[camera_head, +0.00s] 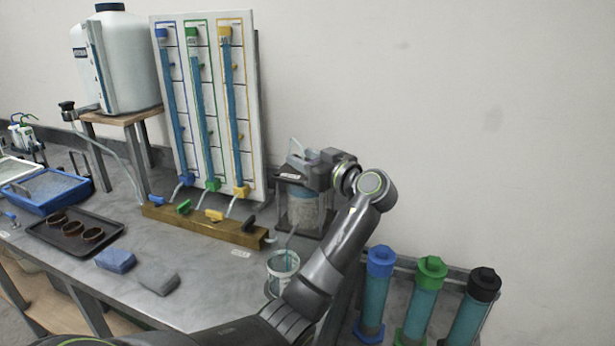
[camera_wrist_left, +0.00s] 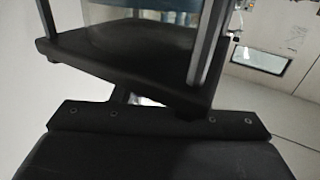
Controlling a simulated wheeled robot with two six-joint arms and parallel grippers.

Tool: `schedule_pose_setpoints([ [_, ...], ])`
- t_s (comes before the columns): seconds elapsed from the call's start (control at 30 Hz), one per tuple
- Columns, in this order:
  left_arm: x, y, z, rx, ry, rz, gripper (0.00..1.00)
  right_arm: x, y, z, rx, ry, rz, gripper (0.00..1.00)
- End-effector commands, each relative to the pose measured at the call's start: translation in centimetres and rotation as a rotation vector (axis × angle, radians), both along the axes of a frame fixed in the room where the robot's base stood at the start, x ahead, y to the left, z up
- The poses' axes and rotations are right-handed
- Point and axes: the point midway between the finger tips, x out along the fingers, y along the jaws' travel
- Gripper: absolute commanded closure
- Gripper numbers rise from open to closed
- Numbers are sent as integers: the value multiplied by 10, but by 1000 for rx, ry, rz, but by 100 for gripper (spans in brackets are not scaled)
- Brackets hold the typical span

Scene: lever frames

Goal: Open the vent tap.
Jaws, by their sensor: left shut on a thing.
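A clear vessel (camera_head: 302,208) in a dark frame stands at the back of the bench, right of the tube board. My left gripper (camera_head: 296,166) is at the top of this vessel and is shut on a small part there. The jaws hide that part, so I cannot tell its shape or how far it is turned. The left wrist view shows a black plate (camera_wrist_left: 130,62) with posts and clear glass close to the gripper. I cannot make out the vent tap by its label. My right gripper is not in view.
A brass manifold (camera_head: 205,227) with blue, green, yellow and black taps lies before the tube board (camera_head: 250,120). Capped cylinders (camera_head: 428,285) stand in a rack at right. A dark tray (camera_head: 62,250) holds small cups.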

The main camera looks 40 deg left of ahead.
Motion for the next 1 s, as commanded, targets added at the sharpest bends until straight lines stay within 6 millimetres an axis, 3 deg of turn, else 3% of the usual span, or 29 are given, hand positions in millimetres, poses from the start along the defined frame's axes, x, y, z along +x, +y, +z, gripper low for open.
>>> schedule_pose_setpoints([
  [0.03, 0, 0, -7, 0, 0, 44, 83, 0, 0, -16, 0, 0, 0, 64],
  [0.1, -1, 0, -7, 0, 1, 107, 83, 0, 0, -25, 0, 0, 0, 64],
  [0.4, -5, 1, -4, 0, 3, 333, 83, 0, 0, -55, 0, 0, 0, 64],
  [0.6, -7, 1, -3, -1, 3, 427, 83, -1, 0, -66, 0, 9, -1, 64],
  [1.0, -9, 0, -1, -1, 4, 486, 83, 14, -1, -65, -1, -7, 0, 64],
])
